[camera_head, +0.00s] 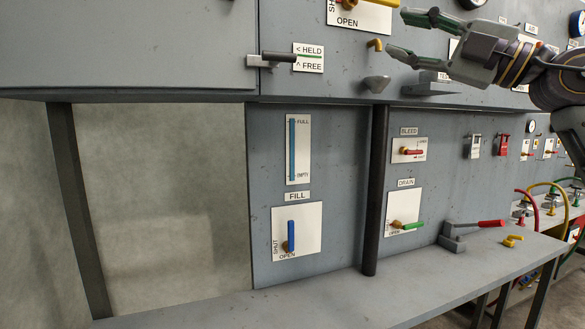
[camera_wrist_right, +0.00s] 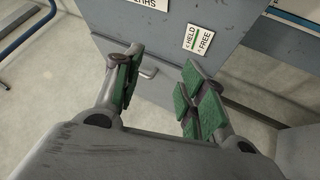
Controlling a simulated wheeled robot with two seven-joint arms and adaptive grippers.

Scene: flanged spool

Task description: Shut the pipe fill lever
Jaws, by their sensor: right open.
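The fill lever (camera_head: 291,236) has a blue handle that stands upright on a brass pivot. It is on a white plate (camera_head: 309,222) under the FILL label, with SHUT along the left side and OPEN at the bottom. My right gripper (camera_head: 403,33) is at the upper right, well above and to the right of the lever, with its green-padded fingers spread and nothing between them. The right gripper also shows in the right wrist view (camera_wrist_right: 160,90), where the fill lever is not seen. My left gripper is not in view.
A dark post (camera_head: 375,190) stands between the fill panel and the bleed and drain levers. A grey shelf (camera_head: 330,298) runs below. A HELD/FREE latch (camera_head: 278,57) is above the blue gauge (camera_head: 293,149).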

